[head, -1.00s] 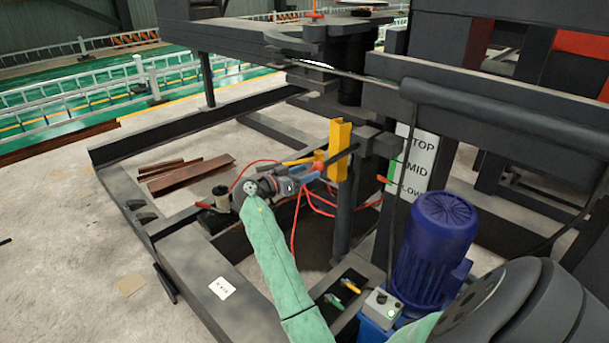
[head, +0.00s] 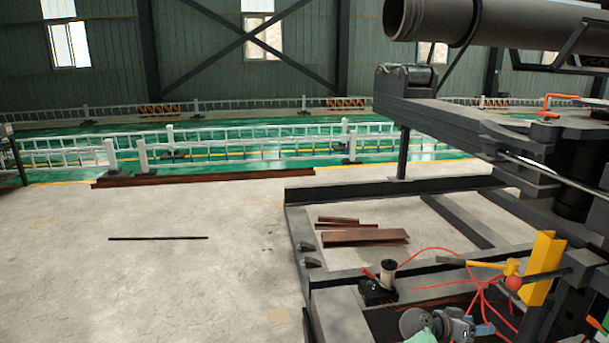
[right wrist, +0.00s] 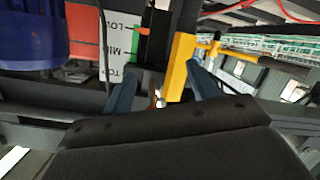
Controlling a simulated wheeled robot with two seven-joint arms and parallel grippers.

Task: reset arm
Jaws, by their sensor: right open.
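The yellow bracket (right wrist: 181,66) stands beyond the gap there. My left gripper is not in view.
A black frame (head: 298,240) surrounds the work area. A small black device with a spool (head: 379,288) and red cables (head: 430,250) lie near the gripper. Rusty bars (head: 365,237) lie on the floor. The floor at left is mostly clear. A LOW/MID sign (right wrist: 118,38) shows in the wrist view.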

